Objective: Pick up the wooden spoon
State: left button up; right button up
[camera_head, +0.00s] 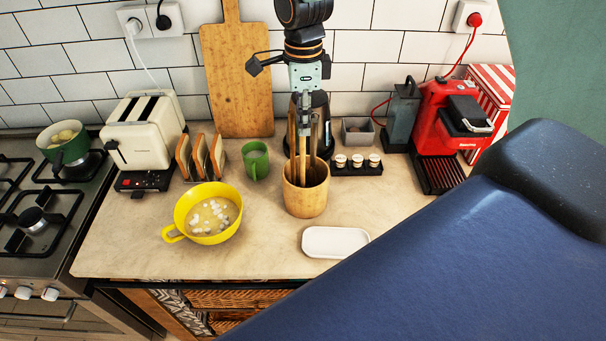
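A wooden holder (306,196) stands upright on the counter near the middle. Several wooden utensils rise from it, and a pale wooden handle (302,160) stands among them. I cannot tell for sure which one is the wooden spoon, as the lower ends are inside the holder. My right gripper (305,128) points down from the top, right above the holder at the upper ends of the utensils. Its fingers show narrow, nearly edge-on, so I cannot tell whether they are open or shut on a handle. My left gripper is not in view.
A yellow bowl (182,208), green mug (256,165) and toast rack (213,156) stand left of the holder. A white dish (335,242) lies in front. Small jars (357,161) and a red coffee machine (444,120) stand right. A cutting board (238,80) leans behind.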

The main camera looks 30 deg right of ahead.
aim_at(301, 146)
notch_tip(301, 146, down, 2)
jog(key=shift+w+a+f, duration=0.1)
jog(key=shift+w, duration=0.05)
notch_tip(301, 146, down, 4)
jog(key=shift+f+p, duration=0.2)
jog(key=shift+p, duration=0.6)
jog(key=shift+f, duration=0.3)
jog(key=shift+a+f, duration=0.1)
jog(key=shift+f, duration=0.15)
jog(key=shift+w+f, duration=0.15)
jog(key=shift+c, duration=1)
jog(key=shift+s, duration=0.2)
grip_shut()
